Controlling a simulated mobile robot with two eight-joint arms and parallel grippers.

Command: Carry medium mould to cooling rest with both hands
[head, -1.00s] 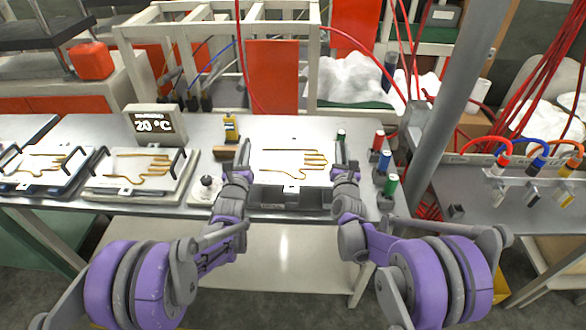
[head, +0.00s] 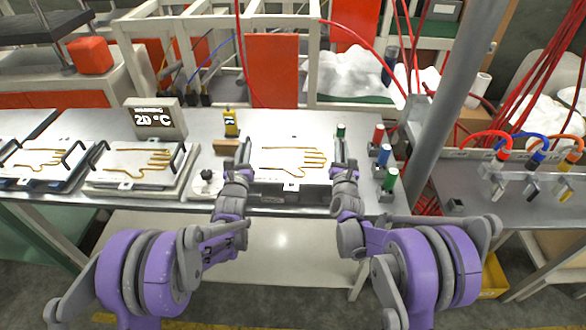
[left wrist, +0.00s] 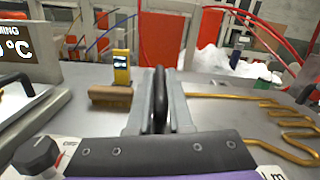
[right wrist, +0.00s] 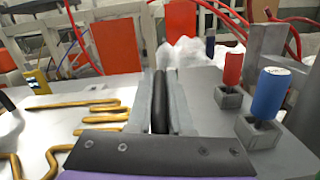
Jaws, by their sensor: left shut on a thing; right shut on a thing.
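The mould (head: 272,171) is a pale flat plate with a golden hand outline and a black handle at each side. My left gripper (head: 241,166) is shut on its left handle, which stands between the fingers in the left wrist view (left wrist: 159,100). My right gripper (head: 342,167) is shut on its right handle, seen in the right wrist view (right wrist: 160,102). The mould looks level, over a grey base (head: 290,194) at the table's front edge. I cannot tell whether they touch, or whether this base is the cooling rest.
Two more hand moulds (head: 137,180) (head: 30,178) sit to the left. A 20 °C display (head: 156,118), a knob (head: 207,180), a yellow device (head: 231,123) and a wooden block (head: 226,147) stand nearby. Red (head: 378,134), blue (head: 384,155) and green (head: 390,179) plugs stand on the right.

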